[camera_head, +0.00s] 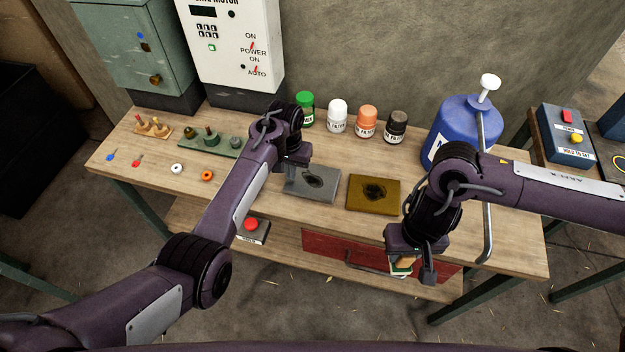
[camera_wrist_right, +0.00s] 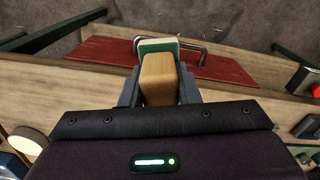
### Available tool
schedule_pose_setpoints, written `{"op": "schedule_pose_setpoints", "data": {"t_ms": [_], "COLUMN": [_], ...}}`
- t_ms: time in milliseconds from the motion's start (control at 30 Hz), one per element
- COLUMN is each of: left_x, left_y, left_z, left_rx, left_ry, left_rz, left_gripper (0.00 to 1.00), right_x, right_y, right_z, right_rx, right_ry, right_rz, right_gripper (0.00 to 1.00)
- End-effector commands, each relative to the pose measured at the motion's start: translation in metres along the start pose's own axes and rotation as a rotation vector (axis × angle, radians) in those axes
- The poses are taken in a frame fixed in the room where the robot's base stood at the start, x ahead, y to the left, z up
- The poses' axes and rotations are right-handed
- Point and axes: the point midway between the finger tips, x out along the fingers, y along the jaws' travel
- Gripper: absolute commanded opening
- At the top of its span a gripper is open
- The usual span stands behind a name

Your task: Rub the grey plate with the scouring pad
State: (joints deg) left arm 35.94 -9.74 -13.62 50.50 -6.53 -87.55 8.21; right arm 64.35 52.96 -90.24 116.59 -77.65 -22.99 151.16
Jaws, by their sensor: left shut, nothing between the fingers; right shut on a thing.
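The grey plate (camera_head: 323,192) lies flat on the bench with a dark stain in its middle. My left gripper (camera_head: 291,166) is shut and empty at the plate's upper left edge, hiding part of that corner; I cannot tell whether it touches. My right gripper (camera_head: 413,272) is shut on the scouring pad (camera_head: 402,263), over the bench's front edge, to the right of the plate and apart from it. In the right wrist view the pad shows a tan block (camera_wrist_right: 158,80) between the fingers and a green and white face (camera_wrist_right: 157,44) beyond.
A brass plate (camera_head: 358,205) with a dark stain lies right of the grey one. Lidded jars (camera_head: 337,118) and a blue pump jug (camera_head: 452,122) stand behind. A red drawer (camera_head: 325,246) is below the front edge, near a red button box (camera_head: 252,230).

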Motion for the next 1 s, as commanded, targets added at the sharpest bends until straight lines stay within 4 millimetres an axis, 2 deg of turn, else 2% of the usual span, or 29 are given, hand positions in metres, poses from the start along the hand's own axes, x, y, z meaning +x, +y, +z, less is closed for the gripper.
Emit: {"op": "schedule_pose_setpoints", "data": {"t_ms": [1000], "left_x": [0.011], "left_y": [0.000], "left_z": [0.000], "left_rx": [0.000], "left_ry": [0.000], "left_rz": [0.000], "left_gripper": [0.00], "right_x": [0.007], "right_y": [0.000], "right_z": [0.000], "right_rx": [0.000], "right_ry": [0.000], "right_rz": [0.000], "right_gripper": [0.11]}}
